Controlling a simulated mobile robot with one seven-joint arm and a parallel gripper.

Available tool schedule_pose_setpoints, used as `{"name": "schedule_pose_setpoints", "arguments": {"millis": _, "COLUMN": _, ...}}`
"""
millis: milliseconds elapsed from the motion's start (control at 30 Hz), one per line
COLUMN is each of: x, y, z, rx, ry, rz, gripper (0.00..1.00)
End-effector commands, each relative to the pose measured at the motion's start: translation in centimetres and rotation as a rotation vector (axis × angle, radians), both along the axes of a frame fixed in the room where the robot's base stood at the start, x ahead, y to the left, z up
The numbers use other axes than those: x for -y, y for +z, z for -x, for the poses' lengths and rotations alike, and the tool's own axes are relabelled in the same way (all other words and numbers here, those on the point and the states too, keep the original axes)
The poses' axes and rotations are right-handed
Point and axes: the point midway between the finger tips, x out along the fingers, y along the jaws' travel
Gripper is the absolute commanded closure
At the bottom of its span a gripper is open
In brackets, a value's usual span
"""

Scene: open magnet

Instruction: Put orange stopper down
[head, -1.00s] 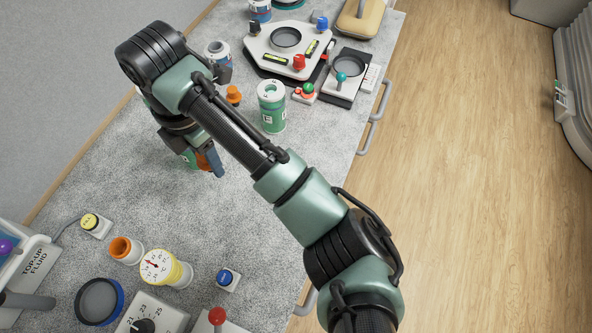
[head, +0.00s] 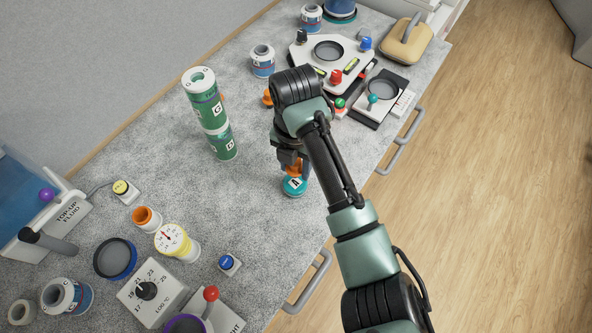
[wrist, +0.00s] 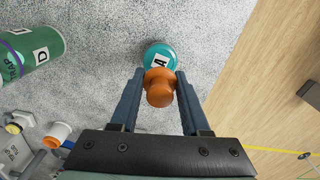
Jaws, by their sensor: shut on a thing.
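My gripper (wrist: 159,76) is shut on an orange stopper (wrist: 159,91), which sits between the two dark blue fingers in the wrist view. In the head view my gripper (head: 291,160) points down, and the stopper (head: 293,170) shows just under it. A teal container marked A (wrist: 160,54) is right by the stopper, and the stopper covers part of its near edge. It also shows in the head view (head: 294,187), below the stopper. I cannot tell whether the stopper touches the container.
Green cylinders marked G (head: 208,108) and D (head: 223,147) stand stacked to the left. A second orange stopper (head: 267,97) lies behind my wrist. The grey worktop (head: 240,205) is bare around the container.

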Motion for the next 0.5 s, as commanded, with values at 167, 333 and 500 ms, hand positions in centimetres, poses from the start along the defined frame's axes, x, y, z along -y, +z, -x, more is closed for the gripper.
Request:
{"name": "schedule_pose_setpoints", "arguments": {"millis": 167, "x": 0.0, "y": -2.6, "z": 0.1, "rx": -0.004, "ry": -0.001, "rz": -0.001, "gripper": 1.00}}
{"name": "schedule_pose_setpoints", "arguments": {"millis": 333, "x": 0.0, "y": -3.5, "z": 0.1, "rx": -0.001, "ry": 0.000, "rz": 0.000, "gripper": 1.00}}
{"name": "schedule_pose_setpoints", "arguments": {"millis": 500, "x": 0.0, "y": -3.5, "z": 0.0, "rx": 0.000, "ry": 0.000, "rz": 0.000, "gripper": 1.00}}
